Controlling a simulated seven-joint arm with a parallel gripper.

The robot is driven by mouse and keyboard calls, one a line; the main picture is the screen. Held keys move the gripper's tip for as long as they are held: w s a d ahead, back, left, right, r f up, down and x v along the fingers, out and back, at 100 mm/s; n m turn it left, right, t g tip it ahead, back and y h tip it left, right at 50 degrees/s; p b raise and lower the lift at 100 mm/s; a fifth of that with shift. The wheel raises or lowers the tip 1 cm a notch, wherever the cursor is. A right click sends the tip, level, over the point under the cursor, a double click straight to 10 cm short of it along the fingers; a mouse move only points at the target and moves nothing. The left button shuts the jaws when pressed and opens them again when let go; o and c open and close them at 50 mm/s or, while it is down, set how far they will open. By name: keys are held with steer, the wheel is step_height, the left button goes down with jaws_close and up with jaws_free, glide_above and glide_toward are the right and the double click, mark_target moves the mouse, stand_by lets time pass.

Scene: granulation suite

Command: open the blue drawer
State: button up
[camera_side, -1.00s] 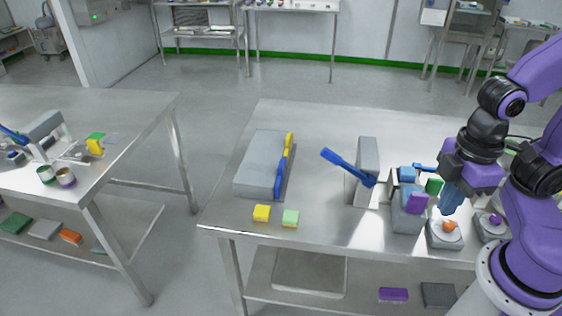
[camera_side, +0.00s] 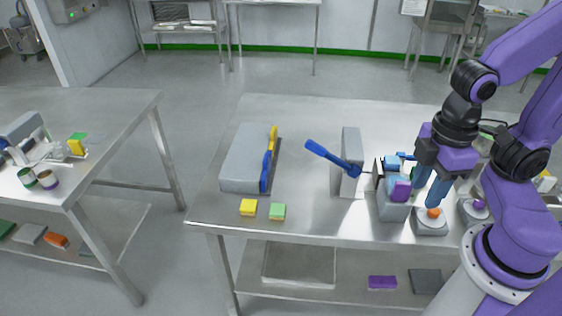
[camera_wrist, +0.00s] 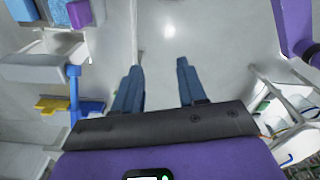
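In the side view, a low grey box (camera_side: 243,160) lies on the table, with a yellow part (camera_side: 273,136) and a blue part (camera_side: 266,172) along its right side. The blue part may be the blue drawer's front; I cannot tell for sure, and no gap shows beside it. My gripper (camera_side: 428,198) is well to the right, pointing down near an orange-topped button (camera_side: 433,212). Its blue fingers stand apart, with nothing between them in the wrist view (camera_wrist: 160,85). I cannot tell whether a fingertip touches the button.
An upright grey block (camera_side: 352,150) with a blue lever (camera_side: 333,158) stands between the box and my gripper. A grey holder (camera_side: 391,209) with blue and purple (camera_side: 401,190) blocks is just left of my gripper.

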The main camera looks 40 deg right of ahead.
steer(key=w+a+r+m, duration=0.2)
steer(key=w+a+m, duration=0.35)
steer(key=w, duration=0.45)
steer(key=m, duration=1.6)
glide_above(266, 157)
step_height(266, 157, down, 3)
step_height(266, 157, down, 17)
steer(key=shift+f, duration=0.2)
jaws_close()
